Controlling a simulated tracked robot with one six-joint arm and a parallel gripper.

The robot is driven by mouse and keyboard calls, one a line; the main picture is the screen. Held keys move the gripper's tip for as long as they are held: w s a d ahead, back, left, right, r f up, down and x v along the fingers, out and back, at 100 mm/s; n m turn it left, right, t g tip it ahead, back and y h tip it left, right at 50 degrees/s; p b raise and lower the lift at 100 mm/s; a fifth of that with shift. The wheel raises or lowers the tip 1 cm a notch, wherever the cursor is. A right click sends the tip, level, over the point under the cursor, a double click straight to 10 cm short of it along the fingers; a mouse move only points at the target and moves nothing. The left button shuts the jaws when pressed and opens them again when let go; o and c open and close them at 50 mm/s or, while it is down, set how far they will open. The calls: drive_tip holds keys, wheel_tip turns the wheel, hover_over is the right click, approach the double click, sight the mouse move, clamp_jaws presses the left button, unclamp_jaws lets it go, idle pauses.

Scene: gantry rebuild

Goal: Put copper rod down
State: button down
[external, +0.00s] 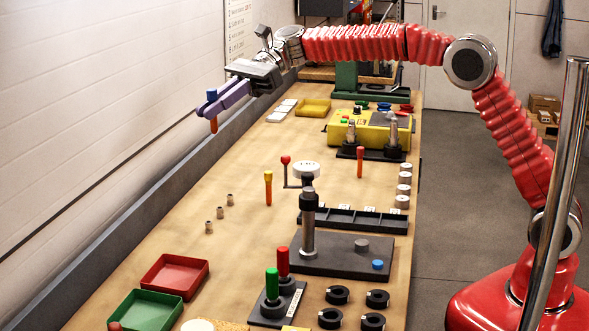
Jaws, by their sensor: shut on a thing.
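The copper rod (214,126) hangs upright below the purple fingers of my gripper (210,106), at the upper left of the external view. My gripper is shut on it. A small blue part shows at the fingertips, above the rod. The fingers hide the rod's middle. The rod appears in front of the wall and the grey ledge, clear of the wooden bench (185,214) in the picture. Its height above any surface is hard to tell.
A yellow tray (313,108) and white tiles (282,111) lie at the back left. Red (174,273) and green (146,312) trays lie at the front. A metal post (308,225) stands mid-bench on a dark plate. The left-middle bench is mostly bare, apart from small cylinders (220,213).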

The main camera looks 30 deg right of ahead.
idle(0.4)
drive_tip(key=w+d+f+m+t, duration=0.3)
drive_tip(key=w+d, duration=0.7)
drive_tip(key=d, duration=0.3)
drive_tip(key=w+d+f+m+t, duration=0.2)
drive_tip(key=w+d+f+t, duration=0.1)
drive_tip(key=w+d, duration=0.75)
drive_tip(key=w+d+f+m+t, duration=0.1)
drive_tip(key=d+f, duration=0.3)
drive_tip(key=d, duration=0.5)
drive_tip(key=w+d+f+m+t+h, duration=0.1)
drive_tip(key=d+f, duration=0.3)
drive_tip(key=d, duration=0.5)
drive_tip(key=w+d+f+m+t+h, duration=0.1)
drive_tip(key=w+d+f+m+t, duration=0.1)
drive_tip(key=d, duration=0.7)
drive_tip(key=shift+w+d+f+m+t, duration=0.2)
drive_tip(key=shift+w+f+m+t, duration=0.25)
drive_tip(key=shift+f+t, duration=0.35)
drive_tip(key=shift+s+f, duration=0.1)
drive_tip(key=shift+f, duration=0.1)
drive_tip(key=shift+f, duration=3.05)
